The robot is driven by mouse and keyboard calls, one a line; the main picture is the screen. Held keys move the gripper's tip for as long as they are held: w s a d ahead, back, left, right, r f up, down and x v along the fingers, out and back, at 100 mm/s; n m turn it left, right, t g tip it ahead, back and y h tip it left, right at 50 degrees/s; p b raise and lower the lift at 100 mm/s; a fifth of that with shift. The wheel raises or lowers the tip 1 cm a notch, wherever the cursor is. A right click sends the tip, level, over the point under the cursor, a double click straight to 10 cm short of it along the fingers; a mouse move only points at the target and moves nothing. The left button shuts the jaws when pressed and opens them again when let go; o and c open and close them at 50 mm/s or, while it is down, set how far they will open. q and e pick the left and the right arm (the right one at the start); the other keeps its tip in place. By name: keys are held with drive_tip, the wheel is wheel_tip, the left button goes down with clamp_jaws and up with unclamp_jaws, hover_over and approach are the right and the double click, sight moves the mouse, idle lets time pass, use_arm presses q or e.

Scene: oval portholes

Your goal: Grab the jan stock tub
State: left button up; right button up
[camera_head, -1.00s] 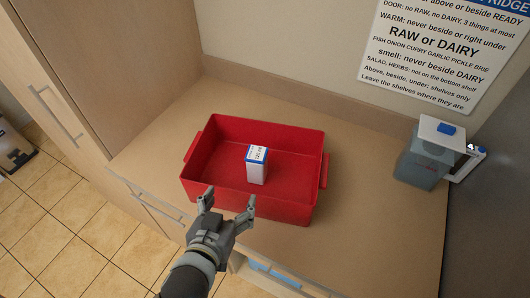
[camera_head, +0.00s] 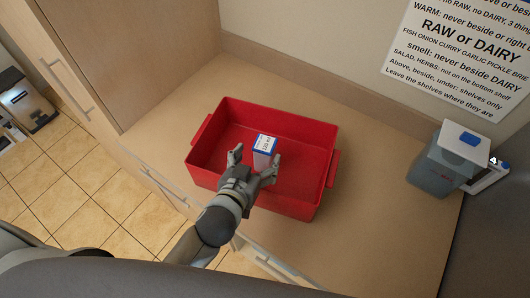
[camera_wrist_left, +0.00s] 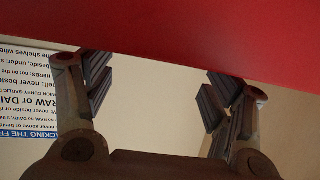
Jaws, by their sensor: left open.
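The tub (camera_head: 264,150) is a small white box-shaped container with a blue-edged top and dark lettering, too small to read fully. It stands upright inside a red crate (camera_head: 327,160) on the counter. My left gripper (camera_head: 254,166) is open, its fingers over the crate's near side and close to the tub, one finger to each side of the line towards it. I cannot tell whether it touches. In the left wrist view, the open fingers (camera_wrist_left: 155,95) have nothing between them, and the red crate fills the top; the tub is not seen there. My right gripper is not in view.
A grey container with a white lid and blue button (camera_head: 448,157) stands at the counter's right. A printed rules sign (camera_head: 460,50) hangs on the wall. The wooden counter (camera_head: 390,235) is clear right of the crate. A tall cabinet (camera_head: 150,55) rises at left.

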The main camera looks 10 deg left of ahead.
sight(263, 147)
use_arm(q)
drive_tip(key=shift+w+p, duration=0.35)
drive_tip(key=shift+w, duration=0.1)
drive_tip(key=p+x, duration=0.2)
drive_tip(key=x, duration=0.1)
drive_tip(key=shift+w+f, duration=0.1)
drive_tip(key=shift+w, duration=0.25)
drive_tip(key=shift+w+f, duration=0.25)
drive_tip(key=shift+w, duration=0.15)
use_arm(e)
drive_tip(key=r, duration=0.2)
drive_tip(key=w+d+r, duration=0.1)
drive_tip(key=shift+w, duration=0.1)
use_arm(q)
drive_tip(key=shift+s, duration=0.1)
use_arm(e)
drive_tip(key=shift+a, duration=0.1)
use_arm(q)
drive_tip(key=shift+c, duration=1.4)
drive_tip(key=c, duration=1.2)
drive_tip(key=shift+r, duration=0.1)
drive_tip(key=shift+c, duration=1)
